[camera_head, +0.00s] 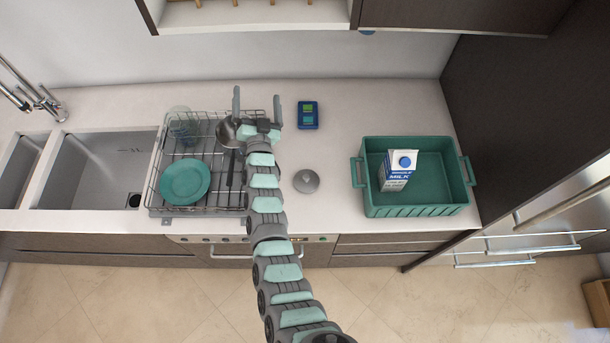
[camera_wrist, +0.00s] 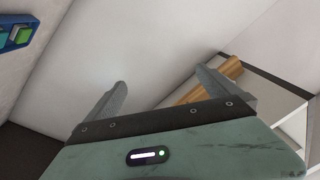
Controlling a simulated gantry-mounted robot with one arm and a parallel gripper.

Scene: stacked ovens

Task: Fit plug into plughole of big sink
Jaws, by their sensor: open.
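A round grey plug (camera_head: 306,181) with a small knob lies on the counter, right of my arm in the head view. The big sink (camera_head: 95,165) is at the left, and its dark plughole (camera_head: 134,200) shows at its front right corner. My gripper (camera_head: 257,101) is open and empty, with its two fingers pointing toward the back wall, above and left of the plug. In the wrist view the spread fingers (camera_wrist: 160,88) have nothing between them. The plug and sink are not in the wrist view.
A dish rack (camera_head: 160,165) with a teal plate (camera_head: 185,182), glass and ladle stands between sink and plug. A green crate (camera_head: 415,210) with a milk carton (camera_head: 398,170) is at the right. A blue-green box (camera_head: 307,115) lies behind the plug. Counter around the plug is clear.

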